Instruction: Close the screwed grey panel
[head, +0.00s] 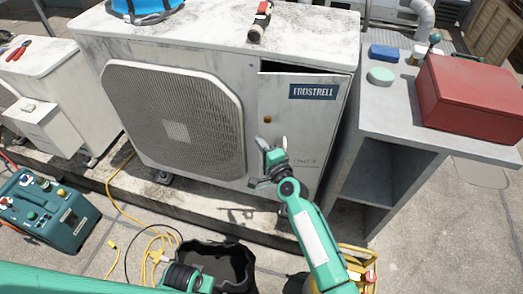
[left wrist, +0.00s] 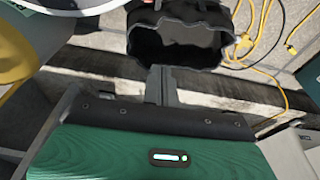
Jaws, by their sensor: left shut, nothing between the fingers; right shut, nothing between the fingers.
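The grey panel (head: 300,125) is the right front part of the weathered condenser, with a blue FROSTRELL label and a small round orange-brown spot. A dark wedge-shaped gap shows along its top edge, so it stands slightly ajar. Its lower part is partly hidden by my right arm. My right gripper (head: 266,164) is shut and empty in front of the panel's lower left area; I cannot tell whether it touches. My left gripper (left wrist: 161,84) is shut and empty in the left wrist view, low near the black bucket and the ledge edge.
A black bucket (head: 232,262) and yellow cable (head: 150,246) lie in front of the ledge. A grey bench (head: 400,128) with a red box (head: 474,98) stands close to the condenser's right. A screwdriver-like tool (head: 260,22) lies on top. A green machine (head: 45,215) stands left.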

